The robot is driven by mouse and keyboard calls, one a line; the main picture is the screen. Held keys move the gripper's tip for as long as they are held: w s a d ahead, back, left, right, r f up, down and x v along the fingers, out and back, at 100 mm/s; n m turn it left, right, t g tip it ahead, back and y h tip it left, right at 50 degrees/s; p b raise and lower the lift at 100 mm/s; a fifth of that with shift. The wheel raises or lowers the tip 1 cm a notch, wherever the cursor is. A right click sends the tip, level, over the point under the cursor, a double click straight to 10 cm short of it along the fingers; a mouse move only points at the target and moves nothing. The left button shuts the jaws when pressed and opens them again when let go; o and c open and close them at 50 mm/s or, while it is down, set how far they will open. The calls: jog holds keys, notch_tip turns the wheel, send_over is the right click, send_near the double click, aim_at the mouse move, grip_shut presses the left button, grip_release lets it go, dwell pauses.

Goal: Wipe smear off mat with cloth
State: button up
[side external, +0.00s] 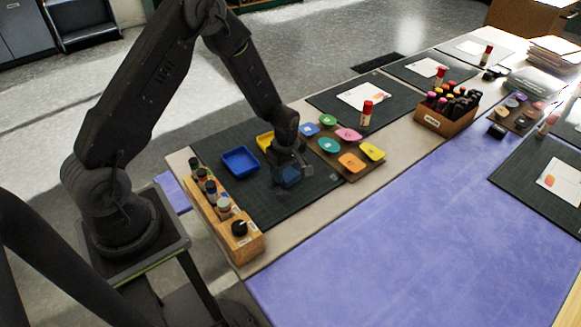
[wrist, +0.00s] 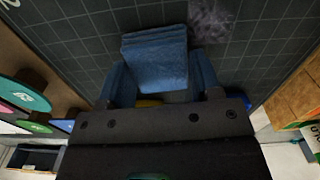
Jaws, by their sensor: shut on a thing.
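My gripper (side external: 290,160) is shut on a folded blue cloth (side external: 287,177), low over the dark gridded cutting mat (side external: 240,195). In the wrist view, the cloth (wrist: 155,50) sits between the fingers of my gripper (wrist: 160,82), with its folded layers toward the top. A pale grey, fuzzy smear (wrist: 209,20) is on the mat (wrist: 262,45), just beyond the cloth to the upper right. I cannot make out the smear in the side view. Whether the cloth touches the mat is unclear.
A blue tray (side external: 240,162) and a yellow tray (side external: 265,142) stand on the mat. A wooden rack (side external: 222,222) of small jars runs along the near left edge. The mat's front part is clear.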

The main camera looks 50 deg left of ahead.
aim_at(262, 186)
jog(key=shift+s+d, duration=0.1)
jog(key=shift+s, duration=3.6)
jog(key=shift+w+a, duration=0.1)
jog(key=shift+a, duration=0.75)
jog(key=shift+w, duration=5.4)
jog(key=shift+r, duration=2.5)
jog(key=shift+s, duration=0.15)
